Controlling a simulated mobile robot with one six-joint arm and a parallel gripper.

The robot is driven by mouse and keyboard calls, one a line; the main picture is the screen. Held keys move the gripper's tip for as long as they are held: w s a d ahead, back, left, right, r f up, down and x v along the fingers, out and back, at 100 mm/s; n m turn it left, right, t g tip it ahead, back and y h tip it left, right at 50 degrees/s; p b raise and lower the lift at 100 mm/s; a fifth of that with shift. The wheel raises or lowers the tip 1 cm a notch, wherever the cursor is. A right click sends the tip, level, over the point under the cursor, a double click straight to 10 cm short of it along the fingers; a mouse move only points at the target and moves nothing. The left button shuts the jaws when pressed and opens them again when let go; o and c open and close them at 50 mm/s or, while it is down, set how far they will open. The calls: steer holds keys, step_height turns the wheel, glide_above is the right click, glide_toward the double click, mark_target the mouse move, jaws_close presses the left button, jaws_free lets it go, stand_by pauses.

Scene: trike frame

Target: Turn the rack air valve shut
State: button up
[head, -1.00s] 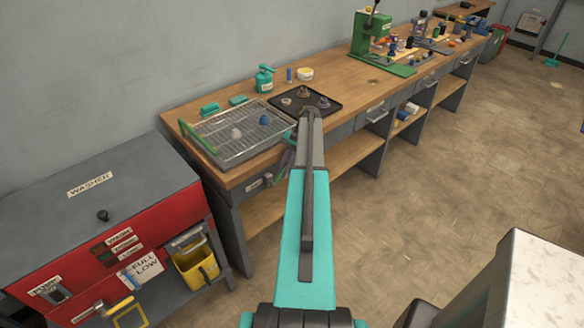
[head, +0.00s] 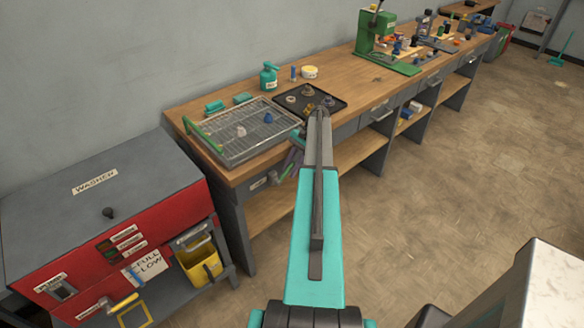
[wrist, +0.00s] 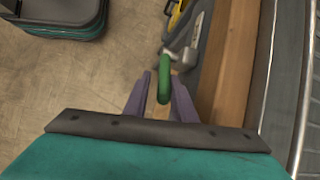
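The rack air valve has a grey metal body (wrist: 184,57) and a green lever (wrist: 164,78) in the wrist view. It is on the front of the wooden bench, below the wire rack. In the head view the valve (head: 275,181) is small, beside a white label. My gripper (wrist: 161,88) is open, with its two purple fingers on either side of the green lever. Thin gaps seem to show on both sides of it. I cannot tell whether a finger touches it. In the head view my gripper (head: 291,161) is partly hidden behind my arm.
The wire rack (head: 243,150) with a green handle sits on the bench top (head: 350,85). A black tray (head: 340,101) with small parts is beside it. The red and grey washer (head: 90,200) and a yellow bucket (head: 198,265) stand at left. The floor (head: 470,170) at right is clear.

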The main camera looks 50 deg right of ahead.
steer(key=shift+w, duration=0.1)
steer(key=shift+p+v, duration=0.45)
steer(key=shift+v, duration=0.35)
steer(key=p+v, duration=0.5)
steer(key=v, duration=0.7)
